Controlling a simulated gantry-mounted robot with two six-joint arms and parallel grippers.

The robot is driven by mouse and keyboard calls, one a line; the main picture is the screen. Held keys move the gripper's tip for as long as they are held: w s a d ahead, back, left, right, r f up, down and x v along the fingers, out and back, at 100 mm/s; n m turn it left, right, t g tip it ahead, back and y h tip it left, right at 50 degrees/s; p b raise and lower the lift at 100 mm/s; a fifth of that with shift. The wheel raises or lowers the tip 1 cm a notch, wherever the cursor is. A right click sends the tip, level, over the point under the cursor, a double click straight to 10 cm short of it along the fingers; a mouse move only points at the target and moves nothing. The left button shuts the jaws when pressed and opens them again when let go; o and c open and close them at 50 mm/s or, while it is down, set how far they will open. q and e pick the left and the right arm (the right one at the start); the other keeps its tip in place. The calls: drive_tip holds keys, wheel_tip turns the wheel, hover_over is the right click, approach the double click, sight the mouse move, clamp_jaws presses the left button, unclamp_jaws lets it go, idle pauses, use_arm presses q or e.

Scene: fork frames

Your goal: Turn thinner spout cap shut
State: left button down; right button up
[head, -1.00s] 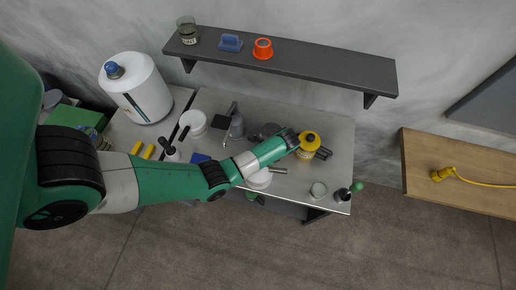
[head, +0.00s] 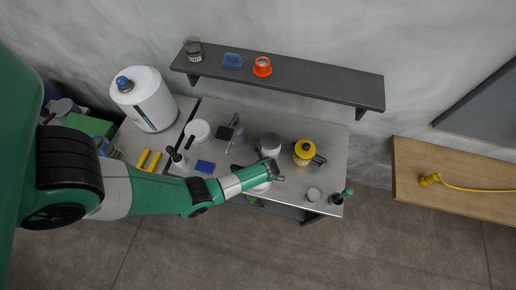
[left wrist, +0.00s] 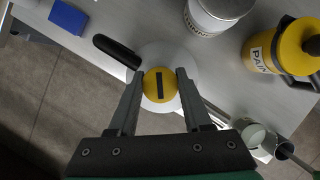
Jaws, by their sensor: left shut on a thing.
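My left gripper (left wrist: 159,82) is shut on a round yellow cap (left wrist: 160,86) with a dark bar across its top. In the head view my left gripper (head: 278,172) is at the front of the metal bench, and the cap is too small to make out. The yellow can (head: 304,153), with a white label reading "PAIN" and a black side handle, stands to the right and behind. It also shows in the left wrist view (left wrist: 287,50), with a dark patch on top.
A grey-white tin (head: 270,144) stands behind the gripper. A blue block (head: 205,166) lies left. A shelf (head: 320,87) overhangs the back.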

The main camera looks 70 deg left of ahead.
use_arm(q)
drive_tip(key=m+t, duration=0.1)
drive_tip(key=m, duration=0.2)
drive_tip(key=shift+m+t+p, duration=0.3)
drive_tip(key=shift+p, duration=0.1)
drive_tip(key=shift+m+t, duration=0.6)
drive_tip(key=shift+m, duration=1.2)
drive_tip(key=shift+h, duration=0.3)
drive_tip(key=shift+c, duration=1.6)
unclamp_jaws()
drive_tip(key=v, duration=1.1)
drive_tip(key=shift+r, duration=0.25)
